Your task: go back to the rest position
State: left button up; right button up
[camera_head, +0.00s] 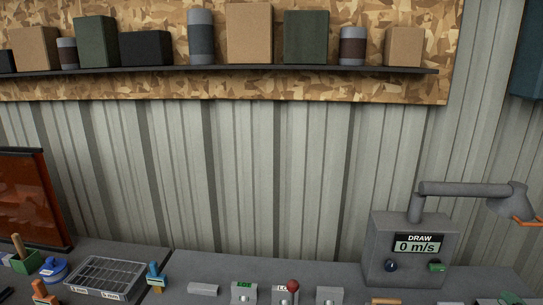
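Neither of my grippers shows in the head view. No part of my arms can be made out for certain. The view looks across the back of a grey bench (215,265) toward a corrugated wall (200,180).
A grey box (377,255) reading "DRAW 0 m/s" with a jointed arm (460,189) stands at right. A wire rack (105,277), a blue clamp-like piece (155,276) and a red-knobbed lever (293,286) sit along the bench. A loaded shelf (270,69) hangs above.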

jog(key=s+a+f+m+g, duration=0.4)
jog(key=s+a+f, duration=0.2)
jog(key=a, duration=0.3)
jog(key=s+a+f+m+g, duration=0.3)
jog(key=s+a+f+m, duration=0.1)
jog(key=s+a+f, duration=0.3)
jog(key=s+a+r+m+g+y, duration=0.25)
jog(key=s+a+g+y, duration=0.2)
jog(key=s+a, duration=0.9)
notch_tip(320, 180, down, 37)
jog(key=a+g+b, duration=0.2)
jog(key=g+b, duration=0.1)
jog(key=b, duration=0.9)
pick_arm(q)
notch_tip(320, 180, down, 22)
jog(key=b, duration=1)
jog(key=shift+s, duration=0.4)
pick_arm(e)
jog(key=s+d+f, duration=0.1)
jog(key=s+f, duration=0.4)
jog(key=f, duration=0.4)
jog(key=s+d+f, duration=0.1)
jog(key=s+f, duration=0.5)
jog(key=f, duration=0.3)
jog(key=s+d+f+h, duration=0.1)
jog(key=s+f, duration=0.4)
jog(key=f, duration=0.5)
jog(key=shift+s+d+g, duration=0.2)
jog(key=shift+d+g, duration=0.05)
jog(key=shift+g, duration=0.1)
